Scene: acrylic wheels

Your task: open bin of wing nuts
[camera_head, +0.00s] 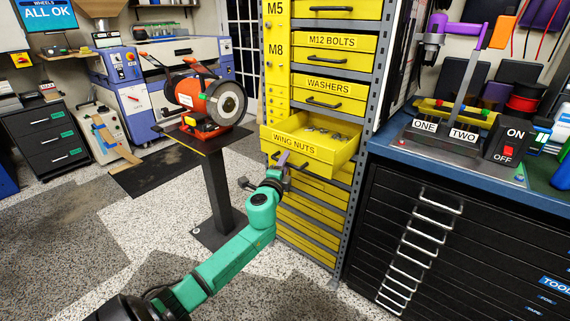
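The yellow bin labelled WING NUTS (297,147) is pulled out of the tall yellow drawer cabinet, and small grey metal pieces show inside it. My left arm is green and reaches up from the bottom left. My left gripper (283,161) is at the lower front of the bin, close to its dark handle at the left. Its fingers are small and partly hidden, so I cannot tell whether they touch the handle or are open or shut. My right gripper is not in view.
The WASHERS drawer (327,87) and M12 BOLTS drawer (332,42) above are closed. A bench grinder (207,101) stands on a pedestal at left. A blue-topped workbench (455,161) with a black drawer chest stands at right. Speckled floor lies open in front.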

